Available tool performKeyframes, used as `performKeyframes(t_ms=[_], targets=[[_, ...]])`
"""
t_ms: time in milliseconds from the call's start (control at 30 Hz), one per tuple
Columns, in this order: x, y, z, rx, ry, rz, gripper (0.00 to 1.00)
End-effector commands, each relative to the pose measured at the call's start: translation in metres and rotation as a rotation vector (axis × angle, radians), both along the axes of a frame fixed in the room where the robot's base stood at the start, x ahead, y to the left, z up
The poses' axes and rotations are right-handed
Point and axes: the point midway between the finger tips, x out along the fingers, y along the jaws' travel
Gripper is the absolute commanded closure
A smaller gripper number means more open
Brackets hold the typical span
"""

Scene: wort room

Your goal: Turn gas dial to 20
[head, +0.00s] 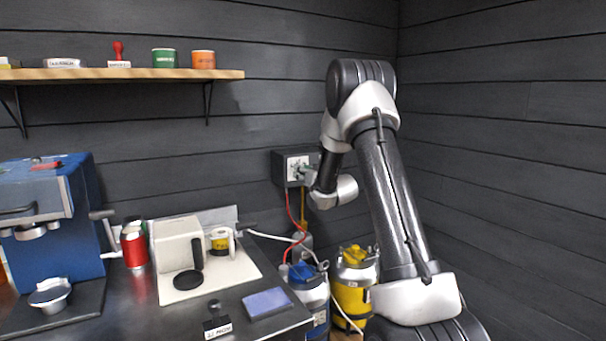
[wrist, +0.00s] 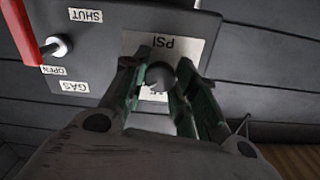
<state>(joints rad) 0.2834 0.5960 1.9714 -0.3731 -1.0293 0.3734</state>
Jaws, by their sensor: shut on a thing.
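The gas dial (wrist: 160,76) is a small round dark knob on a pale plate marked PSI, which shows upside down in the wrist view. My gripper (wrist: 158,84) has its two green fingers on either side of the knob and is shut on it. In the head view my gripper (head: 306,172) reaches the front of the dark wall box (head: 281,167). The fingers and wrist hide most of the dial there. The dial's pointer and the lower scale marks are hidden or too small to read.
A red lever (wrist: 22,30) sits beside the GAS, OPEN and SHUT labels on the same panel. Red and yellow hoses hang below the box. A blue-topped keg (head: 312,292) and a yellow keg (head: 354,292) stand underneath, right of the cluttered counter (head: 130,318).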

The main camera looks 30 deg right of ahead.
Motion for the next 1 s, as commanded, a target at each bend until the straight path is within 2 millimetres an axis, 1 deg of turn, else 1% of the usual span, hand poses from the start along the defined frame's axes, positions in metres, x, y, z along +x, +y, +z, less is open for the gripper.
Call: performKeyframes(t_ms=[33, 467, 500, 567, 600, 633, 900, 1000], targets=[[-0.0007, -0.0002, -0.0026, 0.008, 0.006, -0.001, 0.96], [-0.0007, -0.0002, -0.0027, 0.018, 0.006, -0.001, 0.96], [-0.0007, -0.0002, -0.0027, 0.018, 0.006, -0.001, 0.7], [-0.0007, -0.0002, -0.0026, 0.018, 0.006, -0.001, 0.59], [-0.0006, -0.0002, -0.0023, 0.017, 0.005, -0.001, 0.52], [-0.0006, -0.0003, -0.0021, 0.017, 0.005, -0.001, 0.49], [-0.0005, -0.0002, -0.0009, 0.016, 0.003, -0.001, 0.49], [-0.005, -0.0005, -0.0004, 0.016, 0.002, -0.001, 0.49]])
